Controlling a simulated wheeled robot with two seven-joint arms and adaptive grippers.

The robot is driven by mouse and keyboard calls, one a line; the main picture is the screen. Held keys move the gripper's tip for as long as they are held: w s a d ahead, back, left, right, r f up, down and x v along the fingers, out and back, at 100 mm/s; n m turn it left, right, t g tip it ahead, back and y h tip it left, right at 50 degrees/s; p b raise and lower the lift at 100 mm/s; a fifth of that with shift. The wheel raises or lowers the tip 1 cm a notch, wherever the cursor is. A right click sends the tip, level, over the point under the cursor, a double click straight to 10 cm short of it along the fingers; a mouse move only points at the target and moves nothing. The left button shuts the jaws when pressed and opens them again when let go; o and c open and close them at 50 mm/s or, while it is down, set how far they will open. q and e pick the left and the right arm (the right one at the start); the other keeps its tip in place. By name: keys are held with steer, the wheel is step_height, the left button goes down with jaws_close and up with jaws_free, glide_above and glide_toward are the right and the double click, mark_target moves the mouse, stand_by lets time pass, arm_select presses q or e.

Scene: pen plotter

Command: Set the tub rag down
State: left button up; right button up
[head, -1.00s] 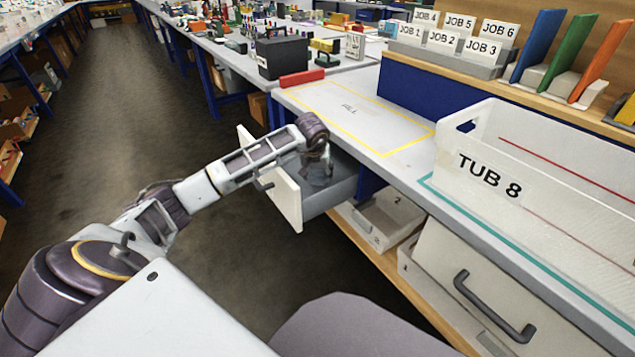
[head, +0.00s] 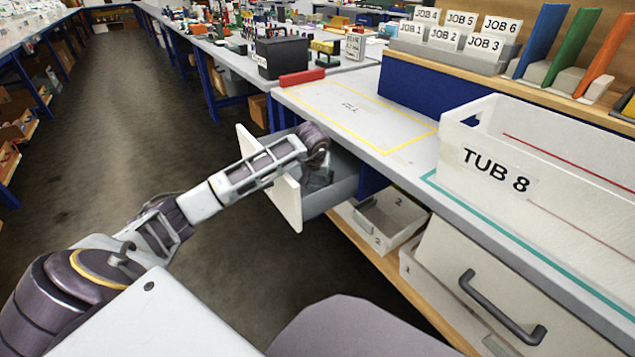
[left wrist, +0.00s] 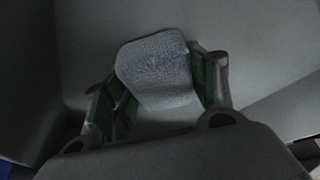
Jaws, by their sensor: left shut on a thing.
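The tub rag (left wrist: 157,68) is a grey-blue, rough-textured piece seen between the fingers in the left wrist view. My left gripper (left wrist: 158,90) is shut on it, with a finger on either side. A dark grey surface, apparently the drawer's inside, lies behind the rag. In the head view, my left gripper (head: 318,180) reaches down into the open drawer (head: 338,192), inside its white front panel. The rag cannot be made out in the head view. Whether the rag touches the drawer floor cannot be told. My right gripper is not in view.
The white TUB 8 (head: 500,172) stands on the bench at right. A yellow-outlined area (head: 375,118) on the bench above the drawer is bare. A red block (head: 302,77) and black box (head: 283,57) sit behind it. A closed handled drawer (head: 500,305) is below TUB 8.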

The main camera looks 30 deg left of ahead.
arm_select(q)
steer(key=shift+f, duration=0.15)
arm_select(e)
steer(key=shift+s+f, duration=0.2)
arm_select(q)
steer(key=o, duration=1)
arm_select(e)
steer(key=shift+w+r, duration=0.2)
arm_select(q)
steer(key=shift+r, duration=0.4)
steer(key=shift+p+v, duration=1.95)
steer(key=shift+v, duration=3.8)
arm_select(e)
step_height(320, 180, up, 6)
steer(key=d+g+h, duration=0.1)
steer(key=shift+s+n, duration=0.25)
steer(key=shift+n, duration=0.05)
arm_select(q)
steer(key=shift+s+d, duration=0.1)
steer(key=shift+s, duration=0.05)
